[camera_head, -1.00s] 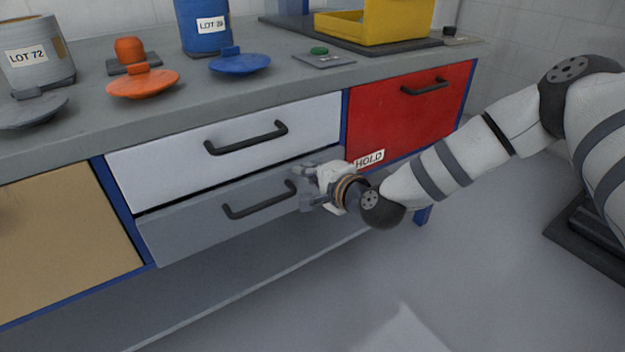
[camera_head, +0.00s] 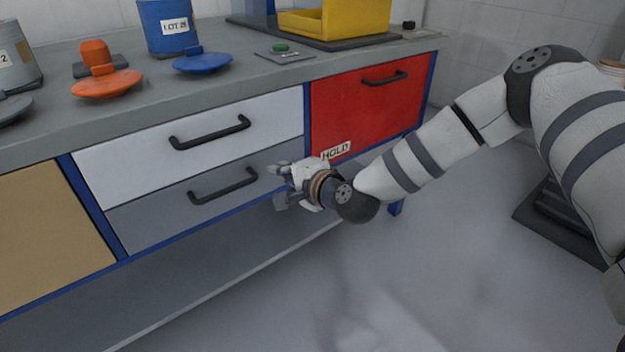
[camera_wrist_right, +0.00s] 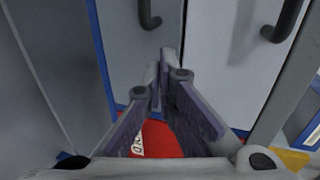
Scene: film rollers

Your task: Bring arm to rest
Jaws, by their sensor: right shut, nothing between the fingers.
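My right gripper (camera_head: 281,186) is beside the right end of the grey lower drawer (camera_head: 135,222), in front of the cabinet and apart from the drawer's black handle (camera_head: 222,186). In the right wrist view its fingers (camera_wrist_right: 160,68) meet at the tips with nothing between them. The grey drawer looks flush with the cabinet front, under the white drawer (camera_head: 110,168). My right arm reaches in from the right, bent. My left gripper is not in view.
The red front (camera_head: 360,112) with a HOLD label (camera_head: 336,151) is just behind my right wrist. The worktop carries a blue LOT canister (camera_head: 165,38), orange and blue lids and a yellow bin (camera_head: 345,20). Open floor (camera_head: 440,240) lies in front of the cabinet.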

